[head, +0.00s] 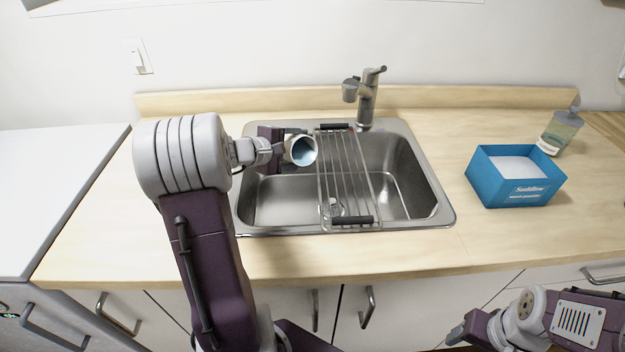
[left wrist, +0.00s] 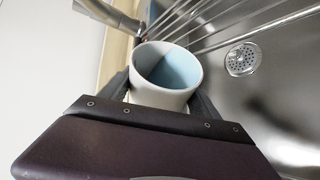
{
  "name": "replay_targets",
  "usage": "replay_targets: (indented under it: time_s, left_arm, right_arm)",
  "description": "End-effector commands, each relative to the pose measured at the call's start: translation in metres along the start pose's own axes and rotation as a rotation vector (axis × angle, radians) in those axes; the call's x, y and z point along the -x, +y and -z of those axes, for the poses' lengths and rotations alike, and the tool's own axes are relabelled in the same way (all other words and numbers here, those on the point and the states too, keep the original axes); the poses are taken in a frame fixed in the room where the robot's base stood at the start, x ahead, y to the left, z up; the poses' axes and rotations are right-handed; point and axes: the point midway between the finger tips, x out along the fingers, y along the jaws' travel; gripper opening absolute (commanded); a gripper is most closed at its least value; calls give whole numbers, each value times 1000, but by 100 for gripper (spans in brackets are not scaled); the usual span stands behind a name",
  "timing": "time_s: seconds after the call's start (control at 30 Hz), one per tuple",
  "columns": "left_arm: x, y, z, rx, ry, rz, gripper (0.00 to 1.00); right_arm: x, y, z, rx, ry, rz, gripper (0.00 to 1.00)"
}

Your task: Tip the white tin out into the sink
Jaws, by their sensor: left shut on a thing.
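The white tin (head: 301,150) is over the left part of the steel sink (head: 285,214), tilted on its side with its mouth facing right and toward the camera. Its inside looks pale blue. My left gripper (head: 285,150) is shut on the tin. In the left wrist view the tin (left wrist: 160,98) sits between the two fingers, and part of its pale blue inside shows. I cannot tell whether anything is in it. The sink's drain (left wrist: 242,59) shows beyond the tin at the right. My right gripper (head: 457,334) is low at the right, in front of the cabinets; its jaws are unclear.
A wire rack (head: 345,180) lies across the middle of the sink, just right of the tin. A faucet (head: 367,98) stands behind the sink. A blue box (head: 515,190) and a soap bottle (head: 560,130) stand on the right counter. The counter left of the sink is clear.

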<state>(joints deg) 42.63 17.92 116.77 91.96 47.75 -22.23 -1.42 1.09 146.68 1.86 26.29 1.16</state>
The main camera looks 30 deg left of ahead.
Motion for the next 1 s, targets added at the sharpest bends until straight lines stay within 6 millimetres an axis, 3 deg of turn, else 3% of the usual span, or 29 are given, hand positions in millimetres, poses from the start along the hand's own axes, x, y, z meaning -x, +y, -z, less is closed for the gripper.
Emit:
replay_targets:
  time_s: [1.0]
  left_arm:
    - [5, 4, -8, -120, 49, -52, 7]
  right_arm:
    - [-24, 0, -2, 0, 0, 0, 65]
